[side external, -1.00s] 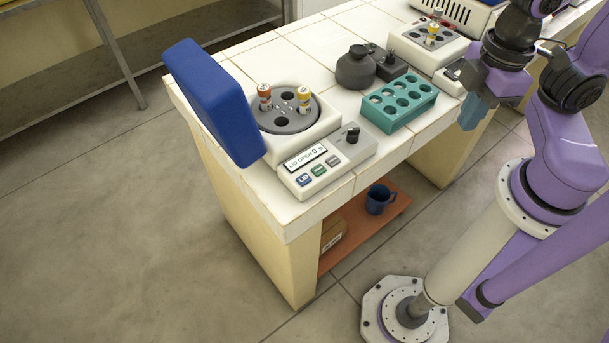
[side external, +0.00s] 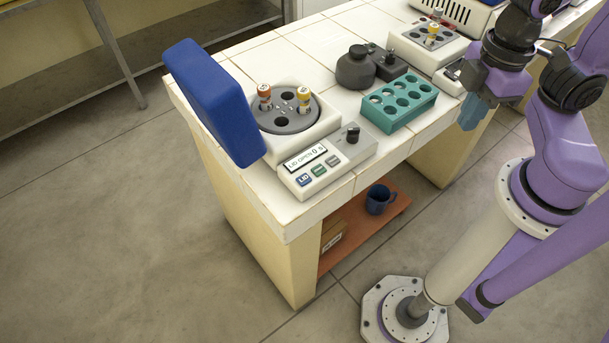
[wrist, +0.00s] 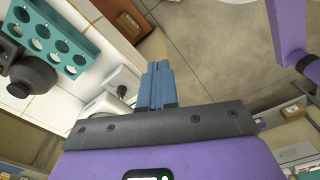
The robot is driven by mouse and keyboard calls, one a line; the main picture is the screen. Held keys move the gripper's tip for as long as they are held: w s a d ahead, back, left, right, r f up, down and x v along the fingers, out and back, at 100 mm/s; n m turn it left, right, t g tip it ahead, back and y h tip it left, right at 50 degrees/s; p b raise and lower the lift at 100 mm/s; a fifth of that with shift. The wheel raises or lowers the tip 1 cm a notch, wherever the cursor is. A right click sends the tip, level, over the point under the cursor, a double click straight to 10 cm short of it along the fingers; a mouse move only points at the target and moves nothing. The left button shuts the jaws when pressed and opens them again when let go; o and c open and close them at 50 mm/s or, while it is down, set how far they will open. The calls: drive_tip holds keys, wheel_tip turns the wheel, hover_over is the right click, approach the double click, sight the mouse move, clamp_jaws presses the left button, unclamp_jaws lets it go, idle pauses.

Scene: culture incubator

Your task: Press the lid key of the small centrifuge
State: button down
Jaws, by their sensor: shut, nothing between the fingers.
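The small centrifuge (side external: 333,128) stands at the near left end of the tiled bench, with its blue lid (side external: 212,103) raised. Its display appears to read "LID OPEN 0 s". The blue lid key (side external: 304,180) is the leftmost of the keys on the front panel, beside a green key and a grey key. Two capped tubes, one orange (side external: 265,97) and one yellow (side external: 303,98), stand in the rotor (side external: 284,122). My gripper (side external: 468,122) is shut and empty, well right of the centrifuge, by the bench's front edge. Its blue fingers (wrist: 156,84) are together in the wrist view.
A teal tube rack (side external: 399,102) lies between my gripper and the centrifuge; it also shows in the wrist view (wrist: 62,38). A dark vortex-like device (side external: 356,68) stands behind the rack. A blue mug (side external: 378,199) sits on the lower shelf (side external: 395,213).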

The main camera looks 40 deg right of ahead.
drive_tip(key=shift+a, duration=0.1)
drive_tip(key=a+m+y, duration=0.4)
drive_tip(key=a+m, duration=0.4)
drive_tip(key=a, duration=0.4)
drive_tip(key=m+t+h, duration=0.3)
drive_tip(key=m+t, duration=0.6)
drive_tip(key=m, duration=2)
hover_over(307, 182)
drive_tip(key=shift+d+f, duration=0.1)
drive_tip(key=shift+f, duration=2.05)
drive_tip(key=shift+f, duration=0.1)
drive_tip(key=shift+y, duration=0.3)
drive_tip(key=shift+f, duration=4.35)
drive_tip(key=shift+f, duration=0.1)
